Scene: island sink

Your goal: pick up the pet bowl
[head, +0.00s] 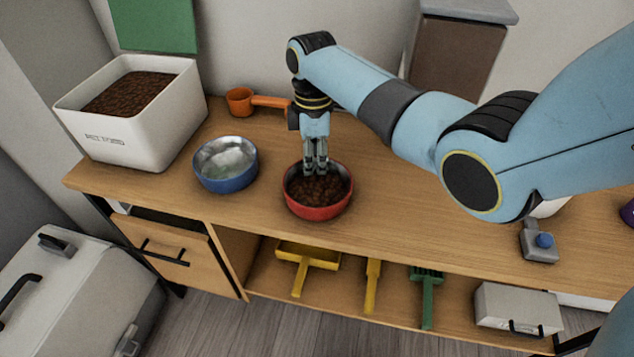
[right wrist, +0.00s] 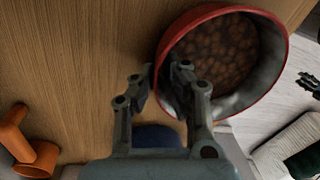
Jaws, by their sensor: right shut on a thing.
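The pet bowl (head: 319,212) is red outside, grey inside, and holds brown kibble. It sits upright on the wooden counter near its front edge. It also shows in the right wrist view (right wrist: 286,48), at the upper right. My right gripper (head: 316,171) points down at the bowl's far rim and is shut on it. In the right wrist view its fingertips (right wrist: 165,73) lie on either side of the bowl wall, one outside and one inside. Part of the rim is hidden behind the fingers. My left gripper is in neither view.
A blue bowl (head: 226,182) with a shiny inside stands left of the red one. A white bin of kibble (head: 160,128) stands at the far left. An orange scoop (head: 240,101) lies behind. Tools lie on the shelf below.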

